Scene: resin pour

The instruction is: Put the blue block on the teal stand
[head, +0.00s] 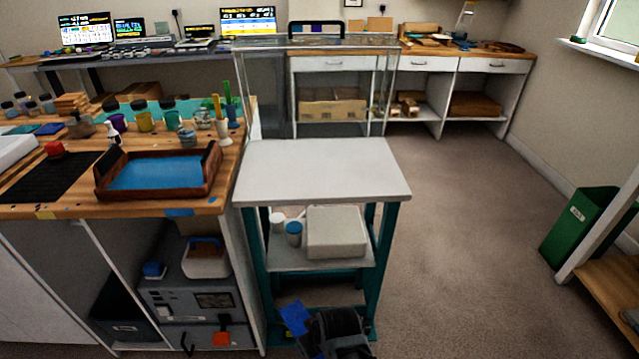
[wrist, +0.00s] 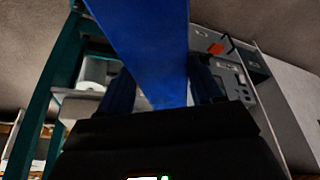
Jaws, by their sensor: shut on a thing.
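The blue block (head: 293,317) shows low in the head view, in front of the stand's lower part. My gripper (head: 306,327) is shut on it. In the wrist view the blue block (wrist: 150,45) is a long blue shape between the two dark fingers of my gripper (wrist: 163,88). The teal stand (head: 320,172) has teal legs and a pale grey top. Its top is bare. The block is well below the level of that top, on the near side. My gripper hides part of the stand's base.
The stand's middle shelf holds a white box (head: 336,232) and a blue-and-white cup (head: 293,233). A wooden workbench (head: 120,211) with a blue-filled tray (head: 160,173) adjoins the stand on the left. Open carpet lies to the right, with a green bin (head: 580,225) beyond.

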